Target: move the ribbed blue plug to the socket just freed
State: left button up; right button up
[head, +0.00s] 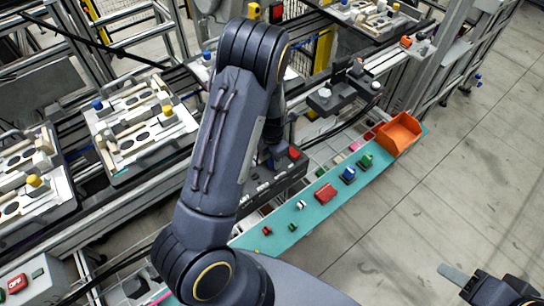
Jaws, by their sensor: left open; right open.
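A small blue knob (97,104) stands at the upper left corner of the middle pallet fixture (112,172); ribs on it are too small to make out. Another blue piece (348,174) lies on the teal strip. Dark round recesses show in the middle pallet, but I cannot tell which socket was just freed. My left arm rises through the centre and bends down behind itself; its gripper is hidden behind the arm. My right gripper (462,279) is at the lower right edge, partly cut off, open, over bare floor and far from both blue pieces.
The teal strip (318,212) carries several red, green and white pieces and an orange bin (400,132) at its far end. A yellow knob (167,111) stands on the middle pallet. Another pallet (18,187) lies at the left. The floor at right is clear.

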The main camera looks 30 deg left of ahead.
pick_arm(q)
notch_tip(320, 180, up, 7)
jog(key=shift+f, duration=0.1)
jog(key=shift+r, duration=0.65)
jog(key=s+d+r+m+t+h, duration=0.2)
jog(key=s+r+m, duration=0.7)
jog(key=m, duration=0.6)
jog(key=s+d+r+m+t+h, duration=0.1)
jog(key=s+d+r+m+t, duration=0.2)
jog(key=s+r+m, duration=0.6)
jog(key=s+d+m, duration=0.2)
jog(key=s+m, duration=0.2)
jog(key=m, duration=0.1)
jog(key=shift+d+r+m+t+h, duration=0.15)
jog(key=shift+r+m+t+h, duration=0.15)
jog(key=shift+m+h, duration=0.1)
jog(key=shift+s, duration=0.1)
